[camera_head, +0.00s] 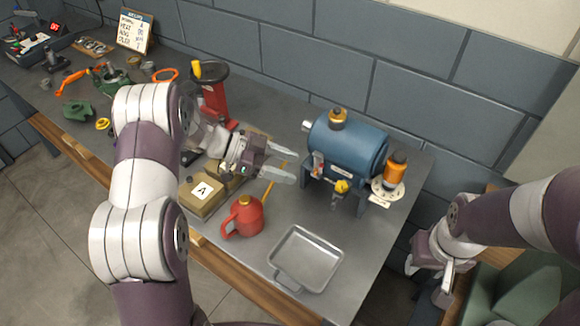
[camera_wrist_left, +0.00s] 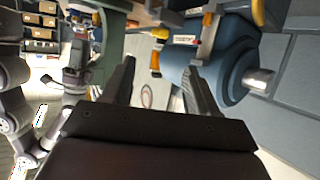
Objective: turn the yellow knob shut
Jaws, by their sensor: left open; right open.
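The yellow knob (camera_head: 342,186) is small and sits on a fitting low on the front of a blue tank (camera_head: 350,150) in the head view. A grey spout hangs below it. My left gripper (camera_head: 289,167) is open and empty, left of the tank and apart from the knob. In the left wrist view its two fingers (camera_wrist_left: 159,68) are spread, with the tank (camera_wrist_left: 238,60) beyond them. Several yellow parts show there, and I cannot tell which is the knob. My right gripper (camera_head: 425,280) is open and empty beyond the bench's right edge.
A metal tray (camera_head: 308,256) lies on the bench in front of the tank. A red oil can (camera_head: 245,216) and a box marked A (camera_head: 202,191) stand below my left gripper. A red stand (camera_head: 213,95) is behind. Tools and parts crowd the far left.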

